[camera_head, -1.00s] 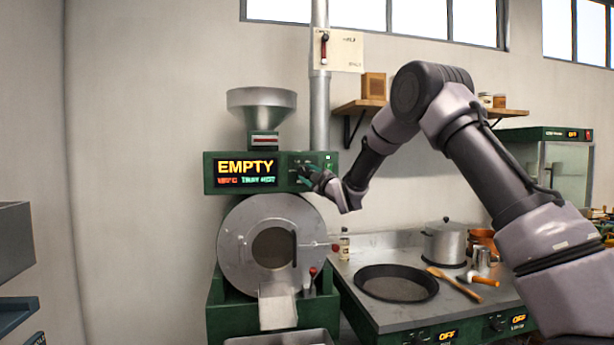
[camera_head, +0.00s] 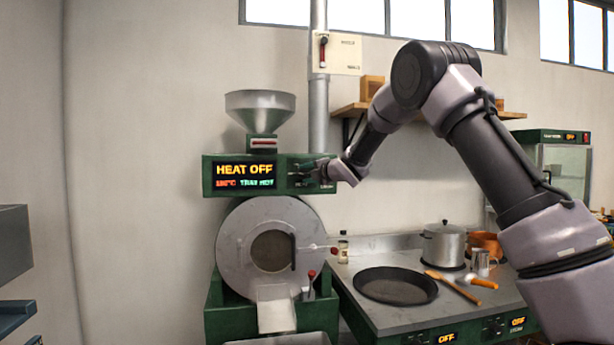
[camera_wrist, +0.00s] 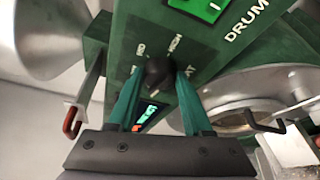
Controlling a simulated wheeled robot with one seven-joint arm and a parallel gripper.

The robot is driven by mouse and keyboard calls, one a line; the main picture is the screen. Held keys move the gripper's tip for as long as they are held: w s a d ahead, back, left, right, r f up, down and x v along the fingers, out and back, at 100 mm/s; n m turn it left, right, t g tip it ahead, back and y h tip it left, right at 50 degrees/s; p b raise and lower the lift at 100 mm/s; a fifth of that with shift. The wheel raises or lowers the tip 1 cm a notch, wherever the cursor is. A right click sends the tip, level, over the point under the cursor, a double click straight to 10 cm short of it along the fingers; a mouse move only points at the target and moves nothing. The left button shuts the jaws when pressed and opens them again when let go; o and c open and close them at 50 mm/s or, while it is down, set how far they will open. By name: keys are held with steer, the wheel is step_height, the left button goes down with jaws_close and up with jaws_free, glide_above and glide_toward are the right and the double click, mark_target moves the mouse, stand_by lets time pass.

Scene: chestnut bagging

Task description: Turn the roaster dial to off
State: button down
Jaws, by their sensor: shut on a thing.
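The green roaster (camera_head: 268,195) stands left of centre in the head view, with a round drum front and a hopper on top. Its display (camera_head: 244,175) reads "HEAT OFF" over a smaller red and green line. My gripper (camera_head: 308,174) reaches the control panel from the right, beside the display. In the wrist view my gripper (camera_wrist: 158,88) has its two green fingers shut on the black dial (camera_wrist: 158,72). Dial lettering, including "HIGH", shows around the knob, partly hidden by the fingers. A green switch (camera_wrist: 200,8) and the word "DRUM" show above.
A counter to the right holds a black pan (camera_head: 396,286), a steel pot (camera_head: 444,244), a wooden spoon and a small bottle (camera_head: 343,246). A wooden shelf (camera_head: 358,107) hangs on the wall behind my arm. A chute (camera_head: 276,308) juts from the roaster's front.

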steer(key=shift+n+h, duration=0.5)
steer(key=shift+n, duration=0.4)
steer(key=shift+c, duration=1.6)
jaws_free()
steer(key=shift+r, duration=0.1)
steer(key=shift+s+d+r, duration=0.1)
steer(key=shift+s+d, duration=0.1)
steer(key=shift+s, duration=0.1)
steer(key=v, duration=1)
